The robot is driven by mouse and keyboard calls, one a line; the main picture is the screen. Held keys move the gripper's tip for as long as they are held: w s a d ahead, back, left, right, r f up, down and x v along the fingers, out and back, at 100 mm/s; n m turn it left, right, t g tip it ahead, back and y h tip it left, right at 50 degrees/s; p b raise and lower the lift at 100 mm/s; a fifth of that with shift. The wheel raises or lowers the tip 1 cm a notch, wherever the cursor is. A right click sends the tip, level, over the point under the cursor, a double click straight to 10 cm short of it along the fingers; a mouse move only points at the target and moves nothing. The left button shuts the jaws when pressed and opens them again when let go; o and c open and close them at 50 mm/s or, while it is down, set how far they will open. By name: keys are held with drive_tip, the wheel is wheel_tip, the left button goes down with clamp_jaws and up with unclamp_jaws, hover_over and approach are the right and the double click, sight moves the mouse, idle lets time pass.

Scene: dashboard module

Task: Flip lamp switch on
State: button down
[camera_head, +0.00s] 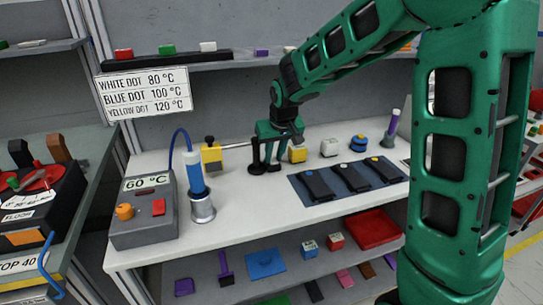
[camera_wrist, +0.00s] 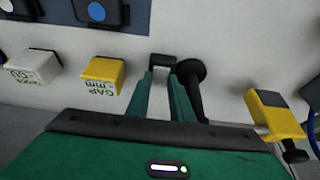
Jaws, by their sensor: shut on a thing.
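My gripper (camera_head: 272,158) points down at the white bench top. In the wrist view its two green fingers (camera_wrist: 163,82) are close together, shut on a small dark block (camera_wrist: 164,59) at their tips. Most of the block is hidden between the fingers. A black post with a round end (camera_wrist: 189,72) stands right beside the fingers; in the head view this post (camera_head: 257,156) is just left of the gripper. I see no part that I can surely name as a lamp or its switch. The block's exact shape is unclear.
Near the gripper are a yellow block (camera_head: 297,154), a white block (camera_head: 329,147) and a yellow tool (camera_head: 212,155). A grey heater box (camera_head: 143,218) with a red switch stands left. A blue mat (camera_head: 333,197) with black devices lies right. The front bench middle is clear.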

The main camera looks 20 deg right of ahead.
drive_tip(key=shift+w, duration=0.1)
drive_tip(key=shift+w+r+g, duration=0.1)
drive_tip(key=shift+w+g, duration=0.1)
drive_tip(key=shift+g, duration=0.45)
drive_tip(key=shift+w+g, duration=0.15)
drive_tip(key=shift+g, duration=0.5)
drive_tip(key=c, duration=1.6)
unclamp_jaws()
drive_tip(key=shift+o, duration=0.2)
